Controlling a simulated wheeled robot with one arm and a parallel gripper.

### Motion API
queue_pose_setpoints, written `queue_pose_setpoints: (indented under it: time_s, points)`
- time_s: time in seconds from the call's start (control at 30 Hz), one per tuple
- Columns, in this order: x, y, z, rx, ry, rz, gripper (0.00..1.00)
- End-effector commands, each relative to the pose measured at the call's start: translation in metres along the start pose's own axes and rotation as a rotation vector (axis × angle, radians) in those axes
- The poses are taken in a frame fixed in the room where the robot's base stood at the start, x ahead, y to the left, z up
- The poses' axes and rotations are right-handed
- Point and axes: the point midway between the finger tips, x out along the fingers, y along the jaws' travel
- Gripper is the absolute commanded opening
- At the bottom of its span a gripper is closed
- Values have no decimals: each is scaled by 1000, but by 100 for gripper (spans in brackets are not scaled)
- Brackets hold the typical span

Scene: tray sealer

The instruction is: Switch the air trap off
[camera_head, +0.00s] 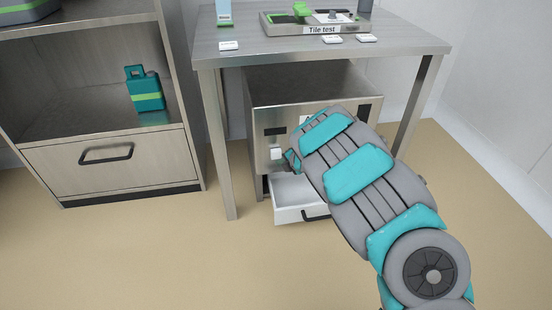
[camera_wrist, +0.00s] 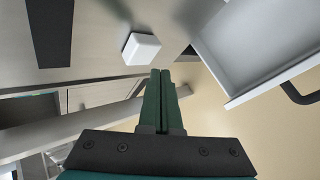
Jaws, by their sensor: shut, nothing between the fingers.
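A metal cabinet (camera_head: 262,120) stands under the table, its white label mostly hidden by my arm. I take it to be the air trap. A white block-like switch (camera_head: 277,154) sticks out from its front. The switch shows in the wrist view (camera_wrist: 141,48) just above and left of my fingertips. My gripper (camera_wrist: 160,72) is shut and empty, its tips close to the switch. I cannot tell whether they touch. In the head view my arm hides most of the gripper.
An open white drawer (camera_head: 287,214) juts out below the switch, close to my gripper; it fills the upper right of the wrist view (camera_wrist: 245,55). Table legs (camera_head: 222,150) flank the cabinet. A shelf unit (camera_head: 110,175) with a teal container (camera_head: 145,92) stands left. Floor in front is clear.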

Motion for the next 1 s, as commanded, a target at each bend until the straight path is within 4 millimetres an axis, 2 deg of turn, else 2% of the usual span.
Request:
queue_pose_setpoints:
  time_s: [0.5, 0.8, 0.9, 0.97, 1.0]
  points:
    - [-31, -23, -23, -2, -2, 3, 0]
    - [-34, -22, -23, 0, -3, 4, 0]
    - [-41, -20, -10, 22, -42, 0, 0]
    - [-54, -17, 9, 59, -104, -7, 0]
    - [-66, -13, 26, 95, -158, -9, 0]
